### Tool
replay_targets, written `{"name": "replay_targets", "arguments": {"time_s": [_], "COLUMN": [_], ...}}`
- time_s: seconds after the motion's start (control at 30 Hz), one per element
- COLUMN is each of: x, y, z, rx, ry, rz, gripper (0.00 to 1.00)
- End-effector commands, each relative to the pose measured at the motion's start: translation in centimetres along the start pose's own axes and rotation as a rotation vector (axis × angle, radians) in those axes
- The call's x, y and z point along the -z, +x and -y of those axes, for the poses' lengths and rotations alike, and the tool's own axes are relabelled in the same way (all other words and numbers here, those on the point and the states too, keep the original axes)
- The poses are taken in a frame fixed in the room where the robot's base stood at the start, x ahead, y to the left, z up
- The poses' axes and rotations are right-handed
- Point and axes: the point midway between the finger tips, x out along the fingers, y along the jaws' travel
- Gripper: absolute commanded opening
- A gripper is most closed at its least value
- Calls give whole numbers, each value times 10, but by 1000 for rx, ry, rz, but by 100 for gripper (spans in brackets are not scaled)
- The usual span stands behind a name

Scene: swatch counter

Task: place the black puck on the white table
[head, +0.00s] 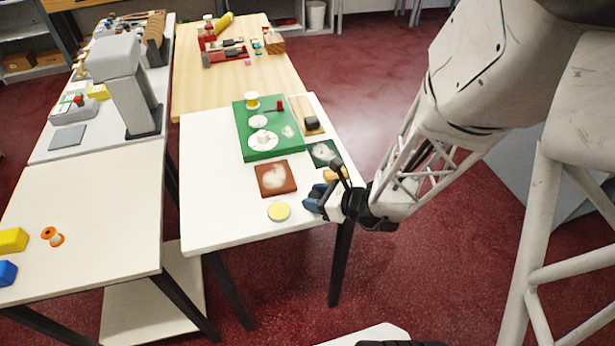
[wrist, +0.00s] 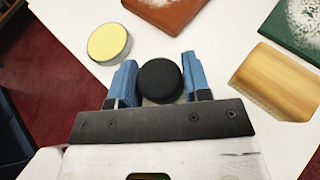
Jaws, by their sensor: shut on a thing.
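The black puck (wrist: 160,80) sits between the two blue fingers of my gripper (wrist: 160,82) in the wrist view, and the gripper is shut on it. In the head view my gripper (head: 322,200) is over the right front part of a white table (head: 213,195). The puck cannot be made out in the head view. I cannot tell whether the puck touches the tabletop or is held just above it. Another white table (head: 95,205) stands to the left.
A yellow-topped round tin (head: 279,211) is left of my gripper. A brown tile (head: 262,188), a dark green tile (head: 322,152) and a wooden block (wrist: 275,80) are close by. A green board (head: 245,115) lies farther back. The white table's left front part is clear.

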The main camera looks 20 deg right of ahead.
Motion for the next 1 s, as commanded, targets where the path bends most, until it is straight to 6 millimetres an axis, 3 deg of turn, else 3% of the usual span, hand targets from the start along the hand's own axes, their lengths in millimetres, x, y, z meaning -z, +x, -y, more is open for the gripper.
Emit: {"name": "replay_targets", "arguments": {"time_s": [0.37,0.4,0.57,1.0], "x": [3,3,2,-1], "y": [1,1,1,-1], "z": [0,0,0,0], "rx": [0,0,0,0], "ry": [0,0,0,-1], "rz": [0,0,0,0], "gripper": [21,47,70,70]}}
